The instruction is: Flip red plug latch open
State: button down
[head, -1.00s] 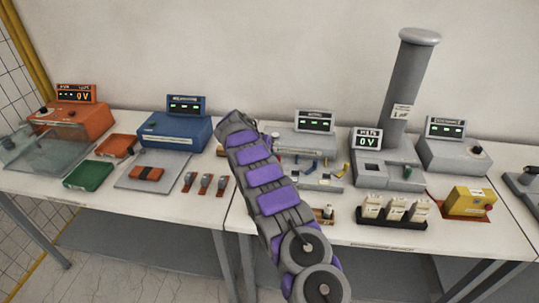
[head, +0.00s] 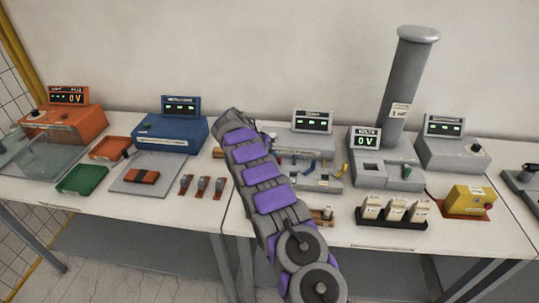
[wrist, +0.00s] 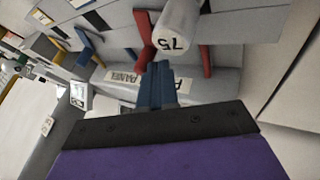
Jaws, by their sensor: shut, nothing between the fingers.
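In the wrist view a red latch lever (wrist: 145,40) stands left of a pale round plug marked 75 (wrist: 177,32). A second red lever (wrist: 206,45) stands right of it. I cannot tell whether these are two parts of one latch. My gripper (wrist: 155,78) shows as narrow blue-grey fingers beyond a black and purple wrist. The fingers are shut and empty, with their tips just below the left red lever and the plug in the picture; whether they touch is unclear. In the head view my arm hides the gripper and the red latch.
A blue lever (wrist: 91,42) and a yellow lever (wrist: 57,38) stand left of the red ones. They also show on the grey panel right of my arm. A black rack of white blocks (head: 392,222) and a yellow box (head: 468,199) are further right.

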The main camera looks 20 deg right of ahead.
jog(key=shift+s+d, duration=0.1)
jog(key=shift+d, duration=0.4)
jog(key=shift+a, duration=0.15)
jog(key=shift+s+a+b, duration=0.25)
jog(key=shift+a+b, duration=0.35)
jog(key=shift+a, duration=0.1)
